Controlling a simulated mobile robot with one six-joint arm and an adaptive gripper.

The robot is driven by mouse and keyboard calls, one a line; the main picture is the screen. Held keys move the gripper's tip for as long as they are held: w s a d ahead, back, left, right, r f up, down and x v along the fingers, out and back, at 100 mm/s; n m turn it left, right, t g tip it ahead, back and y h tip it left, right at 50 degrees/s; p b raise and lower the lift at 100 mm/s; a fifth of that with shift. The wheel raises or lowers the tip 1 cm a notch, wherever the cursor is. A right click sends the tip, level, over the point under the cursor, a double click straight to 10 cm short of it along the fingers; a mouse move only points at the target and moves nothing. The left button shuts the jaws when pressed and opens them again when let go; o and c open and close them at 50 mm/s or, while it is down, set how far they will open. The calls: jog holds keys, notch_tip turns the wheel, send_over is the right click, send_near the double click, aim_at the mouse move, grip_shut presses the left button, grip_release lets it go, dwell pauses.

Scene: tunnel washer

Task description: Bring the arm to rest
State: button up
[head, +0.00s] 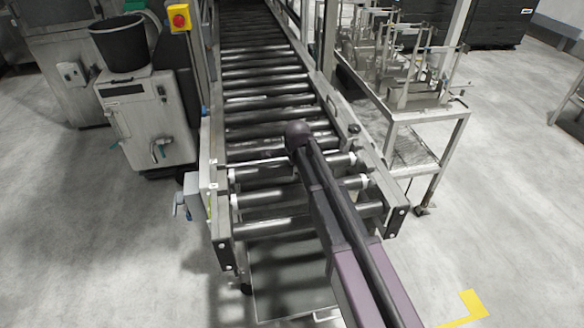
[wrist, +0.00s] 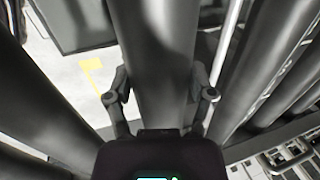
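My arm reaches from the lower right over the end of the roller conveyor (head: 262,229) in the head view, and its dark rounded joint is above the rollers. My gripper is hidden in that view. In the wrist view my gripper (wrist: 161,92) is open, its two dark fingers spread well apart. A wide dark grey cylinder runs lengthwise behind the gap between the fingers. I cannot tell whether it is a roller or my own arm link, or how far it is from the fingertips. I see no object held.
A grey machine (head: 138,120) with a black bucket (head: 118,45) stands left of the conveyor. A metal rack (head: 438,118) with a lower shelf stands close on its right. A yellow floor mark (head: 472,303) is at lower right. Floor is clear at lower left and right.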

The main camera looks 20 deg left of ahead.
jog(key=o, duration=0.3)
jog(key=shift+o, duration=0.2)
jog(key=shift+r, duration=0.15)
